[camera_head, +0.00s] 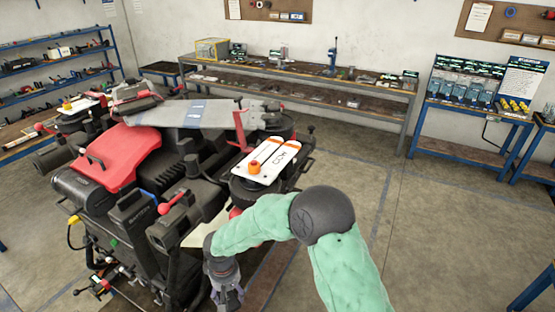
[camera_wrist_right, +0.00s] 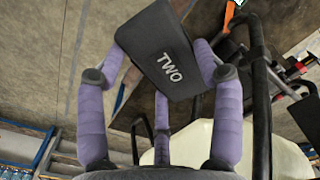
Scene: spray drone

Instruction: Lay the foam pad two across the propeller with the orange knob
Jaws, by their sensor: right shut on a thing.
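My right gripper (camera_head: 228,294) is low in the head view, in front of the drone. In the right wrist view its purple fingers are shut on foam pad two (camera_wrist_right: 165,52), a dark grey block marked TWO. The pad cannot be made out clearly in the head view. A white propeller with an orange knob (camera_head: 262,160), marked with dark letters and orange stripes, lies on the drone's right side, above and beyond the gripper. A second white propeller (camera_head: 80,103) with an orange-red knob sits at the far left. My left gripper is not in view.
The large black drone with a red cover (camera_head: 118,155) fills the left middle, with handles and arms sticking up. A grey folded panel (camera_head: 190,112) lies across its top. A workbench (camera_head: 300,72) stands along the back wall. The floor to the right is clear.

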